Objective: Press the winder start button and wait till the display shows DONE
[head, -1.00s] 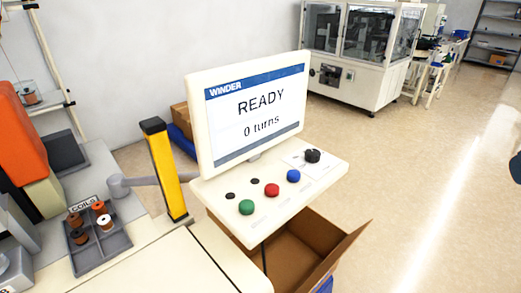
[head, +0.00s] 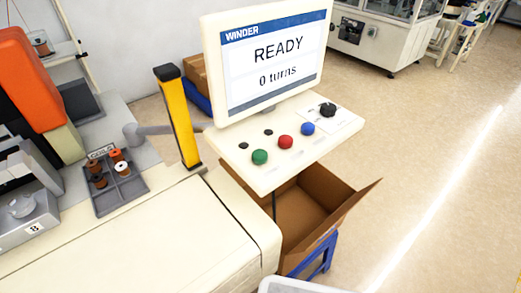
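The winder display (head: 272,62) stands in the upper middle of the head view. It has a blue header reading WINDER and shows READY and 0 turns. Below it is a sloped white control panel (head: 265,178). The panel carries a green button (head: 260,157), a red button (head: 285,142), a blue button (head: 308,128) and a black knob (head: 327,110). The labels under the buttons are too small to read. My gripper is not in view.
A yellow post (head: 178,115) stands left of the panel. A grey tray (head: 118,194) with copper and orange coils sits on the cream machine top (head: 160,245). An open cardboard box (head: 300,215) lies below the panel. The floor at right (head: 430,160) is clear.

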